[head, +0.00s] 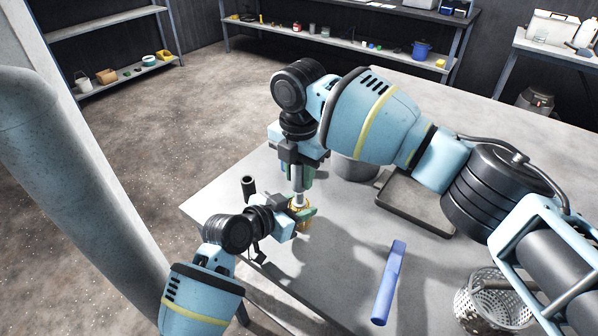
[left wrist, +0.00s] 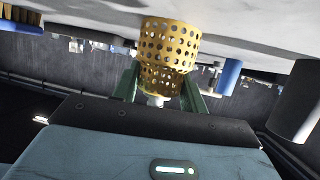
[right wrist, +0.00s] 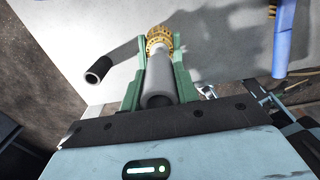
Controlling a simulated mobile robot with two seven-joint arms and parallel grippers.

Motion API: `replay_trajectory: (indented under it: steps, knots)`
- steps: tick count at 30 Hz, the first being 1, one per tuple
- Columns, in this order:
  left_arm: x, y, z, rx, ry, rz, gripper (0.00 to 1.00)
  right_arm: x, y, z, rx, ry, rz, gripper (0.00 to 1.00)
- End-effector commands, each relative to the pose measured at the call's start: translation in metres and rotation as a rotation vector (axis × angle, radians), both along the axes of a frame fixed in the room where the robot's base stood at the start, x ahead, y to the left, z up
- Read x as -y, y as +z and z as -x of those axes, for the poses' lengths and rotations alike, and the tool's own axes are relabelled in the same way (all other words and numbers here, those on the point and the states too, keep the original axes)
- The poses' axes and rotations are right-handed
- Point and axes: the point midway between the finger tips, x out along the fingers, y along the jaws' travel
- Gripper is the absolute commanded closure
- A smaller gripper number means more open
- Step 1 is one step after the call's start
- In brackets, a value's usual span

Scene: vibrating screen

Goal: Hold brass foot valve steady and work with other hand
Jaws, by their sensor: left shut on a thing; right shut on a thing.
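The brass foot valve (head: 304,226) is a yellow, perforated strainer standing upright at the table's near left part. It also shows in the left wrist view (left wrist: 168,45) and the right wrist view (right wrist: 160,36). My left gripper (head: 300,214) is shut on the valve from the side, with green fingers on both sides of it. My right gripper (head: 294,178) is above it, shut on a pale grey pipe (right wrist: 158,80). The pipe points down, its lower end at the valve's top. Whether it is seated in the valve is hidden by the fingers.
Free room lies between valve and blue cylinder.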

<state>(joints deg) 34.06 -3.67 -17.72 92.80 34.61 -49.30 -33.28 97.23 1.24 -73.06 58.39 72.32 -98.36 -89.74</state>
Motion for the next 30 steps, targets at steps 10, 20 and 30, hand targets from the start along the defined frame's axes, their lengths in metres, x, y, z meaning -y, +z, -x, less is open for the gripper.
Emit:
replay_trajectory:
  steps: [10, 20, 30]
  knots:
    - [-0.001, -0.011, 0.003, -0.021, -0.002, -0.010, 0.79, 0.000, 0.014, 0.000, -0.002, 0.000, -0.001, 0.91]
    - [-0.001, -0.011, 0.003, -0.021, -0.002, -0.010, 0.79, 0.000, 0.037, 0.000, -0.001, 0.000, 0.000, 0.91]
    - [-0.001, -0.011, 0.003, -0.021, -0.002, -0.010, 0.79, 0.000, 0.060, 0.000, -0.001, 0.000, -0.001, 0.91]
